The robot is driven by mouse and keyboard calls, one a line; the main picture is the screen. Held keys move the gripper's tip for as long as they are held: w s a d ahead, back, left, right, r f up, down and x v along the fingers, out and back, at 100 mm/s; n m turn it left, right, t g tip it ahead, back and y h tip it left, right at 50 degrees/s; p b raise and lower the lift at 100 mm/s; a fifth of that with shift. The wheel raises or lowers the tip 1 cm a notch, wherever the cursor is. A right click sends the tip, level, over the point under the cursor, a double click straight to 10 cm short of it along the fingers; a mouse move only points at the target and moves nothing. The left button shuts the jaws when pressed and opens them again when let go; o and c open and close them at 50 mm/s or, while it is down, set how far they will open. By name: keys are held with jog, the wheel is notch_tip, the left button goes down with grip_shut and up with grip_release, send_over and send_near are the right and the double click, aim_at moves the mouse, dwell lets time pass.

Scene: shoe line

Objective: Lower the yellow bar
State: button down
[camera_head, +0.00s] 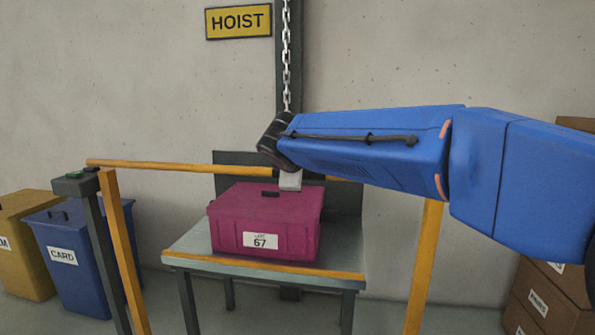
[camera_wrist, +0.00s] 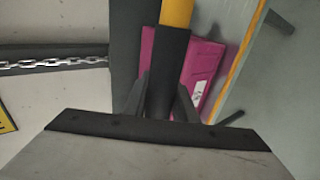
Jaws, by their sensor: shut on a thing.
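The yellow bar (camera_head: 170,166) runs nearly level from the top of the left yellow post (camera_head: 121,255) toward the right yellow post (camera_head: 424,265). It passes in front of the hoist, at about the height of the magenta tote's top. My gripper (camera_head: 286,175) is at the bar's right half, under my blue arm, which hides part of the bar's right end. In the wrist view, my gripper (camera_wrist: 158,95) is shut on the bar's black sleeve, and the yellow part of the bar (camera_wrist: 176,12) extends beyond it.
The magenta tote (camera_head: 266,222), labelled 67, stands on the hoist table (camera_head: 190,252) behind the bar. A chain (camera_head: 286,60) hangs above. Blue (camera_head: 75,265) and yellow (camera_head: 25,240) bins stand at left, cardboard boxes (camera_head: 548,290) at right.

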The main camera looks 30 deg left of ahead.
jog(key=shift+f, duration=0.6)
jog(key=c, duration=1.5)
grip_release()
jog(key=shift+o, duration=0.2)
jog(key=v, duration=1.7)
jog(key=shift+r, duration=0.4)
jog(key=shift+d, duration=0.15)
